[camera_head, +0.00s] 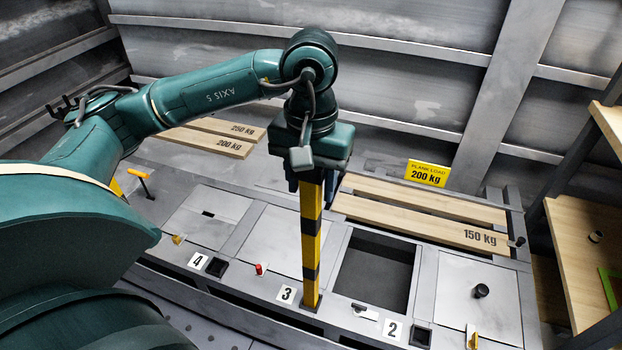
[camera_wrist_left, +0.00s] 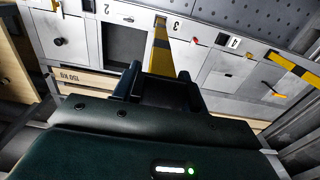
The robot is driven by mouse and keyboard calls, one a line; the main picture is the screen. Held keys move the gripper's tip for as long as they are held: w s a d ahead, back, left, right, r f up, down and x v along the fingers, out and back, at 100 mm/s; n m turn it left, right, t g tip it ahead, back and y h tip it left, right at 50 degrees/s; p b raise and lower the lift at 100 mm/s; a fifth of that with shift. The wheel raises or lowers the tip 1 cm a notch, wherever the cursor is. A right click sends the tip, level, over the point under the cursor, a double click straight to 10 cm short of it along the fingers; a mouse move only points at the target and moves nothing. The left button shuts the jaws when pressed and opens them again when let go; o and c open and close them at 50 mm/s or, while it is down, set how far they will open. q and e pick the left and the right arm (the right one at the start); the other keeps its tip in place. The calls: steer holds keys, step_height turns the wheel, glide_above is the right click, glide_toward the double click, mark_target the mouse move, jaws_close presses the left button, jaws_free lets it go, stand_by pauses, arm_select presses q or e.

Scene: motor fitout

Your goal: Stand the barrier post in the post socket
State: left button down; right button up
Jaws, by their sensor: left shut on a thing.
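The barrier post (camera_head: 311,236) is a square yellow bar with black bands. It stands about upright in the head view. My left gripper (camera_head: 312,186) is shut on its upper end from above. The post's lower end meets a dark square post socket (camera_head: 313,306) beside label 3; I cannot tell how deep it sits in it. In the left wrist view the post (camera_wrist_left: 162,48) runs away from my left gripper (camera_wrist_left: 163,90) towards the panel edge. My right gripper is not in view.
Other dark square sockets show beside label 4 (camera_head: 217,267) and label 2 (camera_head: 420,336). An open dark bay (camera_head: 378,272) lies right of the post. Wooden planks (camera_head: 420,213) lie behind, below a yellow load sign (camera_head: 427,173). A wooden shelf (camera_head: 575,240) stands at right.

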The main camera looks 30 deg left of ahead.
arm_select(q)
steer(key=shift+f, duration=0.15)
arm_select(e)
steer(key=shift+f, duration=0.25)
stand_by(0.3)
arm_select(q)
steer(key=c, duration=0.7)
jaws_free()
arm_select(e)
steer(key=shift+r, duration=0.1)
arm_select(q)
step_height(320, 180, up, 13)
steer(key=p, duration=0.3)
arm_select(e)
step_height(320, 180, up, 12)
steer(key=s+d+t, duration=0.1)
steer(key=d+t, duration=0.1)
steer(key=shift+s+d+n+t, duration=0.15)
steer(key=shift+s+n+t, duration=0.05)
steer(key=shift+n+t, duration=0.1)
